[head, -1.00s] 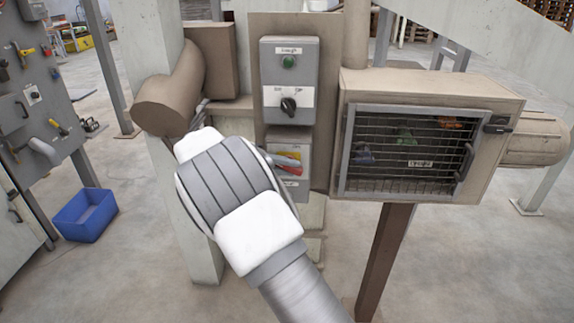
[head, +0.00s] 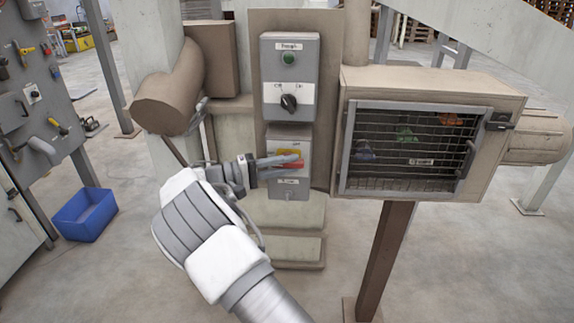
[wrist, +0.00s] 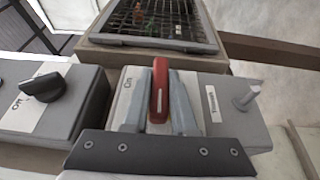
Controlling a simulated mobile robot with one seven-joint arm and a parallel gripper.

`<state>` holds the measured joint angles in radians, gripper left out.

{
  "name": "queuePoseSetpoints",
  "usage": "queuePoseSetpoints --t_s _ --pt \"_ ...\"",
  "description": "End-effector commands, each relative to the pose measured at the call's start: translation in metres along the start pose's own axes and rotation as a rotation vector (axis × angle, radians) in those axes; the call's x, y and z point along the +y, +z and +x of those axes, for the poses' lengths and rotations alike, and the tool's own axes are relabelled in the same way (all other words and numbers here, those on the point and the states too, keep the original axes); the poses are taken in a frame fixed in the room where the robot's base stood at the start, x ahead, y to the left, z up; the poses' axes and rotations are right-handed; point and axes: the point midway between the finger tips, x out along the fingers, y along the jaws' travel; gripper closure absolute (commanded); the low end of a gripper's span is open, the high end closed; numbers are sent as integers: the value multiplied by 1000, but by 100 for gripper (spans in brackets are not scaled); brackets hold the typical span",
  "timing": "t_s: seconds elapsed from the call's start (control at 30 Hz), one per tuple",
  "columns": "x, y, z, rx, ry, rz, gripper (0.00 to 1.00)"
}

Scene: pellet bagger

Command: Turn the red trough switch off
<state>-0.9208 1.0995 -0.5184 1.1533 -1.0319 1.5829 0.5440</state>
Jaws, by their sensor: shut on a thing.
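The red switch handle (head: 292,166) is on the lower grey box (head: 290,142), over a yellow plate (head: 289,153). In the head view it lies roughly level, partly hidden by my fingers. My gripper (head: 296,161) reaches it from the left. In the wrist view the red handle (wrist: 160,88) stands between the two grey fingers of my gripper (wrist: 161,105), which are shut on it. An "On" label (wrist: 127,83) shows left of the handle there. The small label (head: 289,181) below the handle is too blurred to read.
The upper grey box (head: 289,55) has a green button (head: 289,59) and a black knob (head: 289,102). A caged box (head: 432,84) stands close on the right. A brown pipe (head: 165,100) is at the left. A blue bin (head: 85,214) sits on the floor.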

Motion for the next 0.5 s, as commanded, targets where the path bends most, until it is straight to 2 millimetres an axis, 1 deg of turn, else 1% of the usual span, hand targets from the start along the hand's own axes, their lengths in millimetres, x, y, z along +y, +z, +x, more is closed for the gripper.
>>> queuePoseSetpoints --t_s 0.03,0.27,0.3,0.43,0.5 --pt "4 -4 -1 17 5 7 100" --pt "5 -4 -1 16 4 7 100" --pt "5 -4 -1 16 4 7 68" --pt "4 -4 -1 16 4 8 45" --pt "4 -4 -1 16 4 7 45"
